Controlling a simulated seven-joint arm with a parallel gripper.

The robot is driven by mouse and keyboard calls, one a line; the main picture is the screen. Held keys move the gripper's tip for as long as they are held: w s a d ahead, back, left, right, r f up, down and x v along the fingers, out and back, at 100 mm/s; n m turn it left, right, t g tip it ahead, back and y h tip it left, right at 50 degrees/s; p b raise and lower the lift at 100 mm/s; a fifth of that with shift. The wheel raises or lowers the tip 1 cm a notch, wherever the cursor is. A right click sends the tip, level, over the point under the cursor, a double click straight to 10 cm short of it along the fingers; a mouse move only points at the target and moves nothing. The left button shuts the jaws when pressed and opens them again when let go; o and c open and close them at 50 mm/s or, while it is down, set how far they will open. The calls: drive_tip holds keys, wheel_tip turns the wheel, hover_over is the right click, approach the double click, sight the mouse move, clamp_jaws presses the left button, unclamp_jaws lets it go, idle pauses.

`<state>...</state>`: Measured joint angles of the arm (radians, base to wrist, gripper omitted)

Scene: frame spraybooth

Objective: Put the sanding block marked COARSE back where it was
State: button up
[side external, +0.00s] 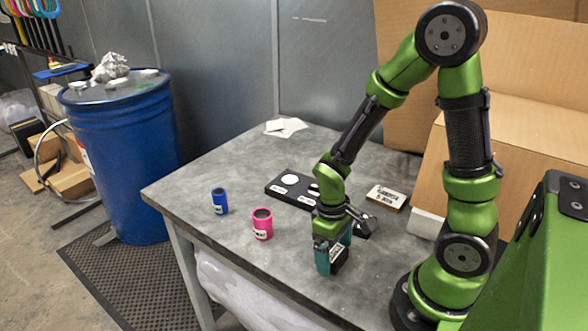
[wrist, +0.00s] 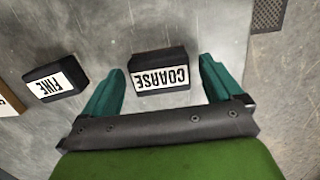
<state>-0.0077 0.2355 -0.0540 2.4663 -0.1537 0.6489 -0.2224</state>
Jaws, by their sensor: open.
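The black sanding block marked COARSE (wrist: 158,70) lies on the grey table in the wrist view, its white label upside down there. My gripper (wrist: 162,72) is open, with one teal finger on each side of the block and visible gaps between. In the side view my gripper (side external: 333,255) points down low over the table near its front edge; the COARSE block is largely hidden there by the fingers. A second black block marked FINE (wrist: 56,82) lies to the left in the wrist view, outside the fingers.
A black board (side external: 273,188) with white discs and labels lies behind my gripper. A wooden plaque (side external: 387,197) lies to its right. A pink cup (side external: 262,224) and a blue cup (side external: 219,201) stand to the left. White papers (side external: 285,127) lie at the back.

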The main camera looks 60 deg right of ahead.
drive_tip(key=a+r+m+t+y, duration=0.2)
drive_tip(key=r+t, duration=0.6)
drive_tip(key=r, duration=1.5)
drive_tip(key=shift+w+a+m+t, duration=0.2)
drive_tip(key=shift+a+m+t, duration=0.1)
drive_tip(key=shift+a+m, duration=0.8)
drive_tip(key=shift+a, duration=0.1)
